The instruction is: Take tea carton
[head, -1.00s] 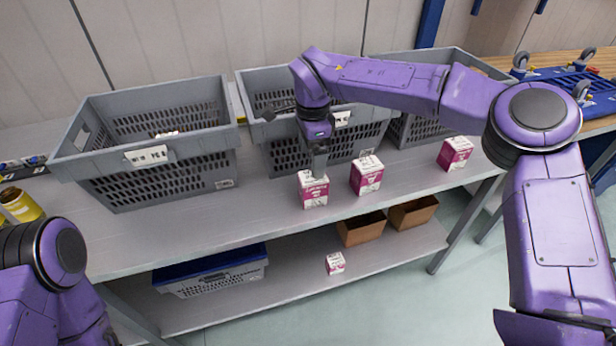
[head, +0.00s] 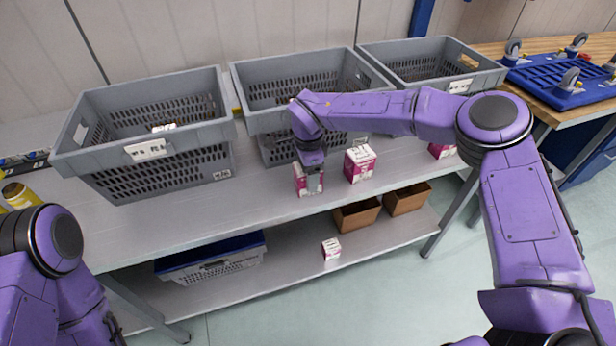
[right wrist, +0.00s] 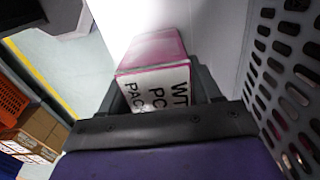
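A pink and white tea carton (head: 301,188) stands near the front edge of the grey shelf, before the middle tote. My right gripper (head: 312,182) points down over it, with one finger in front of its face. In the right wrist view the carton (right wrist: 155,75) sits between the fingers of my right gripper (right wrist: 160,92), its white lettered top facing the camera. The fingers are close to its sides; whether they press on it I cannot tell. A second such carton (head: 360,164) stands just right of it. A third carton (head: 441,151) is partly behind my right arm. My left gripper is out of view.
Grey totes stand along the back: left (head: 205,130), middle (head: 255,120) and right (head: 400,47). The shelf front before the left tote is clear.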

